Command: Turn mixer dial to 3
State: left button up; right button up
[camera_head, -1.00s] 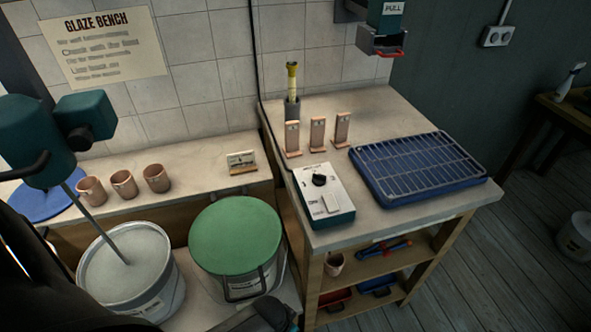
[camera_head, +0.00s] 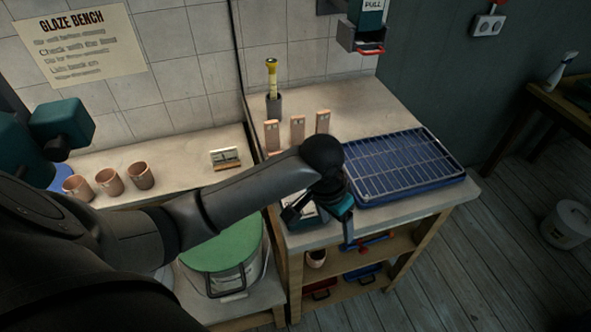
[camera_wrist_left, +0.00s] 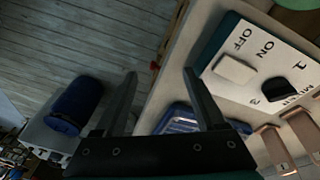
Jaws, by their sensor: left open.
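The mixer control box (camera_head: 308,223) sits on the right bench and is mostly hidden by my left arm in the head view. In the left wrist view the white-topped control box (camera_wrist_left: 249,96) shows OFF, ON, 1 and 3 markings. Its black dial (camera_wrist_left: 279,91) stands beside a pale rocker switch (camera_wrist_left: 235,69); where the dial points is unclear. My left gripper (camera_head: 320,225) is over the box area, its fingers open and empty. In the left wrist view the left gripper (camera_wrist_left: 160,73) has its fingers apart, with the dial to their right, untouched. My right gripper is out of view.
A blue tray with a wire rack (camera_head: 405,165) lies right of the box. Several upright clay tiles (camera_head: 297,130) and a grey holder (camera_head: 274,105) stand behind it. A green-lidded bucket (camera_head: 222,250) stands at front left. Cups (camera_head: 109,182) line the left bench.

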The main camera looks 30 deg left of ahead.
pick_arm(q)
jog(key=w+a+r+n+g+y, duration=0.1)
jog(key=w+a+r+n, duration=0.1)
jog(key=w+a+r, duration=0.4)
jog(key=w+a+r+n+g+y, duration=0.1)
jog(key=a+r+n, duration=0.2)
jog(key=a+r, duration=0.6)
jog(key=f, duration=0.4)
jog(key=f+b, duration=0.1)
jog(key=f, duration=0.4)
jog(key=d+f, duration=0.1)
jog(key=f, duration=0.4)
jog(key=shift+f+b, duration=0.2)
jog(key=shift+b, duration=0.15)
jog(key=shift+a, duration=0.1)
grip_shut()
